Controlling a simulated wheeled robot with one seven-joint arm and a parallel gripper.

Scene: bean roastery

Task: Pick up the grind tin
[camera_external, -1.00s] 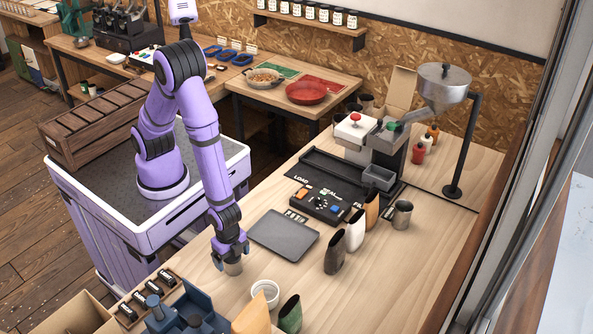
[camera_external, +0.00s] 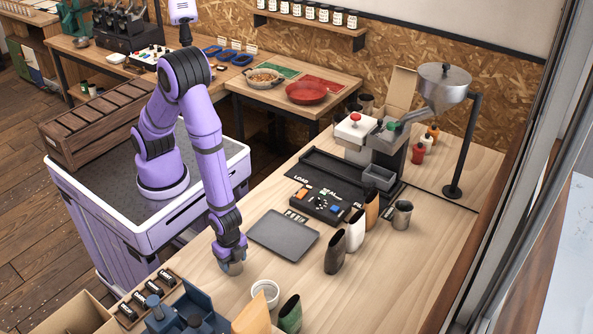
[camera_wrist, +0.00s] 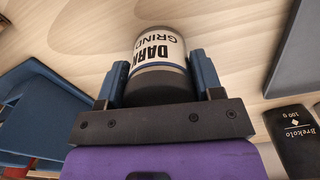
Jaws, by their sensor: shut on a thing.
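The grind tin (camera_wrist: 158,48) is a grey cylinder with a white label reading "DARK GRIND", seen between the two blue fingers in the wrist view. My gripper (camera_wrist: 160,75) is shut on it, with a finger against each side. In the external view my gripper (camera_external: 231,262) points down at the near left of the wooden counter, and the lower part of the grind tin (camera_external: 233,268) shows beneath the fingers. I cannot tell whether its base touches the counter.
A white bowl (camera_external: 265,292) and a green pouch (camera_external: 290,315) stand close by at the front. A dark flat plate (camera_external: 284,235) lies to the right. Several upright pouches, including a dark one (camera_external: 334,255), stand beyond it. A blue container (camera_external: 186,309) is at the front left.

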